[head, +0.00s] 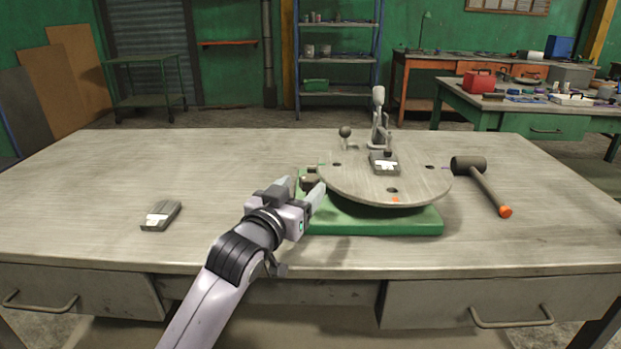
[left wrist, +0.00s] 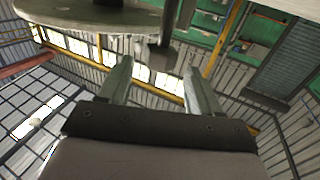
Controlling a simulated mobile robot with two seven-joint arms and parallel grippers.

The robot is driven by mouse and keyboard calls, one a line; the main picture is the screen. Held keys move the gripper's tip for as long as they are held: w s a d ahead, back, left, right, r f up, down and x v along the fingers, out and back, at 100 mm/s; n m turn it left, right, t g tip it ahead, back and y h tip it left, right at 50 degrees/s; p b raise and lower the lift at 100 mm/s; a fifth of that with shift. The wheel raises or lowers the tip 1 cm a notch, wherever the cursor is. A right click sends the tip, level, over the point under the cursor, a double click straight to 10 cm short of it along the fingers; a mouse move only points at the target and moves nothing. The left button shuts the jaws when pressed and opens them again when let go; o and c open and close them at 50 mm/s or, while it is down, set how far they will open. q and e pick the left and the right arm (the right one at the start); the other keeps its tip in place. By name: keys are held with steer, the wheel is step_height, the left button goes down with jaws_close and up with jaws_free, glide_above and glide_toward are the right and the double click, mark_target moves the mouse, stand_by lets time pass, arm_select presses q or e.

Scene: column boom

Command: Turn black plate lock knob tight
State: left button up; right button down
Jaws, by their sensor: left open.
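The round grey plate (head: 350,185) sits on a green base (head: 375,225) on the workbench. A small dark knob (head: 310,178) sits at the plate's left edge, partly hidden by my gripper; I take it for the plate lock knob. In the left wrist view, a dark knob (left wrist: 152,56) is beside the plate's underside (left wrist: 85,12). My left gripper (head: 304,188) is open at the left side of the base, its fingers pointing toward the knob. In the left wrist view the knob appears between the two fingertips (left wrist: 157,68); contact cannot be told. My right gripper is out of view.
On the plate are a grey block (head: 384,167) and an upright grey clamp (head: 379,115). A ball-topped post (head: 345,132) stands behind it. A mallet (head: 484,187) lies to the right, another grey block (head: 161,216) to the left. The bench's left side is mostly clear.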

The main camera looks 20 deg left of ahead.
mark_target(305, 185)
arm_select(q)
steer(key=w, duration=0.3)
steer(key=shift+w+d, duration=0.1)
steer(key=shift+d, duration=0.15)
steer(key=shift+w, duration=0.65)
